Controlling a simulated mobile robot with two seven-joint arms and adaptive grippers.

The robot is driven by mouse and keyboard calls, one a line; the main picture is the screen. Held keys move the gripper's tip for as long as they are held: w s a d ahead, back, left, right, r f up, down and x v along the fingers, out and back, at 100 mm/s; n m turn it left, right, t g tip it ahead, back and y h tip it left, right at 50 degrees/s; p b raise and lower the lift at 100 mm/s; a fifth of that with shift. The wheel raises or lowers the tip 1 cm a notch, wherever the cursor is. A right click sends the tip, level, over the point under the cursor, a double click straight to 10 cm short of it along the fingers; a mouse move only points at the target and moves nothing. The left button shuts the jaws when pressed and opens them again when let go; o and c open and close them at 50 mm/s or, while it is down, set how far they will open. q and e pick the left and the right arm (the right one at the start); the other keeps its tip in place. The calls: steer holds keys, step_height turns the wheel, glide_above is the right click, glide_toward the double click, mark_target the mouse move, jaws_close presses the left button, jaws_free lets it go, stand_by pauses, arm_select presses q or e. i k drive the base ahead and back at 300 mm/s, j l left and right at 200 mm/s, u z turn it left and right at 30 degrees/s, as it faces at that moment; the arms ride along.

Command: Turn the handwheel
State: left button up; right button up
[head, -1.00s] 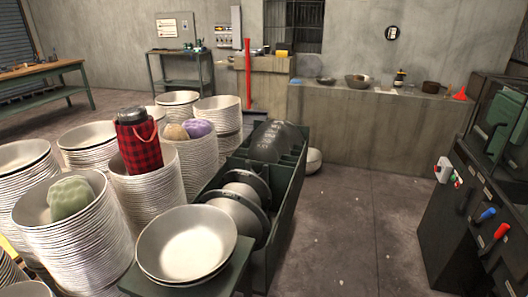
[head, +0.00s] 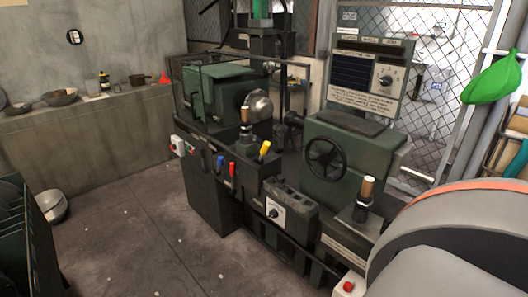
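A dark handwheel (head: 326,160) with a round rim and spokes sits upright on the front of the green tailstock housing (head: 350,165) of a spinning lathe, right of the middle in the head view. It looks unobstructed. Neither of my grippers can be seen. A grey rounded part with an orange edge, which seems to be my own arm, fills the lower right corner.
Coloured levers (head: 232,168), a knob box (head: 285,210) and a wooden-handled post (head: 364,200) jut out near the wheel. A bowl (head: 51,206) lies on the floor at left. The floor (head: 130,240) before the lathe is mostly clear.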

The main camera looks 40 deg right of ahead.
mark_target(324, 160)
steer(key=k+j+z, duration=0.1)
steer(key=z, duration=0.35)
steer(key=k+j+z, duration=0.15)
steer(key=z, duration=0.3)
steer(key=j+z, duration=0.15)
steer(key=z, duration=0.25)
steer(key=i+j+z, duration=0.1)
steer(key=z, duration=0.3)
steer(key=j+z, duration=0.35)
steer(key=k+z, duration=0.1)
steer(key=z, duration=0.3)
steer(key=k+l+z, duration=0.1)
steer(key=z, duration=0.35)
steer(key=l+z, duration=0.2)
steer(key=z, duration=0.2)
steer(key=k+z, duration=0.1)
steer(key=z, duration=0.75)
steer(key=j+u, duration=0.1)
steer(key=j, duration=1.1)
steer(key=i+j, duration=0.15)
steer(key=j, duration=1.05)
steer(key=k+u, duration=0.05)
